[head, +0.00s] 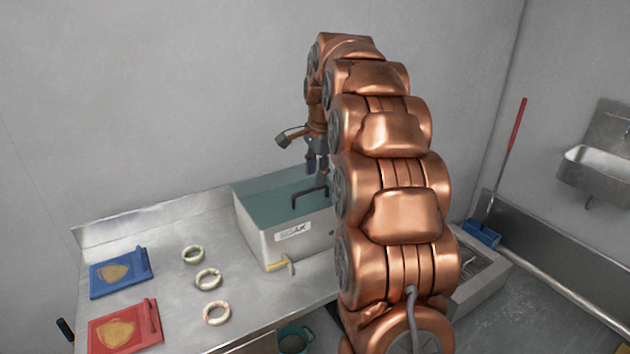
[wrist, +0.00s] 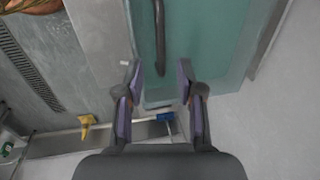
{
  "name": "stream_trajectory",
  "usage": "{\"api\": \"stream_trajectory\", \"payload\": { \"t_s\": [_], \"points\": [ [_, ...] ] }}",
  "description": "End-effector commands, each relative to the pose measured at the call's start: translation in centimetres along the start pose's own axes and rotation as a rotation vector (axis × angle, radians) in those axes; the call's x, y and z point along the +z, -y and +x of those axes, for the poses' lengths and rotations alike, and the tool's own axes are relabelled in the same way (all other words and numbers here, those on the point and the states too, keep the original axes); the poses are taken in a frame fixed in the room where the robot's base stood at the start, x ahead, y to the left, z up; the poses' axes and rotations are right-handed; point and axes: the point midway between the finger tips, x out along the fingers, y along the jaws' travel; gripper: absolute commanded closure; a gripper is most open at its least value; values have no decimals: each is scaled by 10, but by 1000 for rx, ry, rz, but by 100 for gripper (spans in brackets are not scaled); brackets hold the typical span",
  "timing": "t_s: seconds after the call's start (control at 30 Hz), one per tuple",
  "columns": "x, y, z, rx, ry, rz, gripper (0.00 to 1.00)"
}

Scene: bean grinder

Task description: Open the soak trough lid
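The soak trough (head: 318,238) is a metal box with a "SOAK" label on its front, on the steel counter. Its teal lid (head: 262,198) looks closed and carries a dark bar handle (head: 310,196). In the wrist view the lid (wrist: 220,40) fills the upper middle, with the handle (wrist: 160,35) running up between the fingers. My gripper (head: 317,163) is above the lid, close to the handle. In the wrist view my gripper (wrist: 160,72) has its two purple-padded fingers apart with nothing held. My arm hides the trough's right part in the head view.
On the counter (head: 165,225) left of the trough are three pale rings (head: 208,279), a blue tray (head: 120,288) and a red tray (head: 95,340). A yellow-handled tap (head: 280,265) sticks out of the trough's front. A wall stands close behind.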

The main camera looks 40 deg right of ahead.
Motion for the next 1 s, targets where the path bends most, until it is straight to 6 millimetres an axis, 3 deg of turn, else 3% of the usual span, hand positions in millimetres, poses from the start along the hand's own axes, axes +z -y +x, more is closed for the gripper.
{"api": "stream_trajectory", "payload": {
  "t_s": [0.3, 0.73, 1.0],
  "points": [
    [0, 0, 31, 0, 0, 0, 63],
    [0, 0, 38, -3, -1, -1, 63],
    [0, 0, 37, -3, -1, -1, 91]
  ]
}}
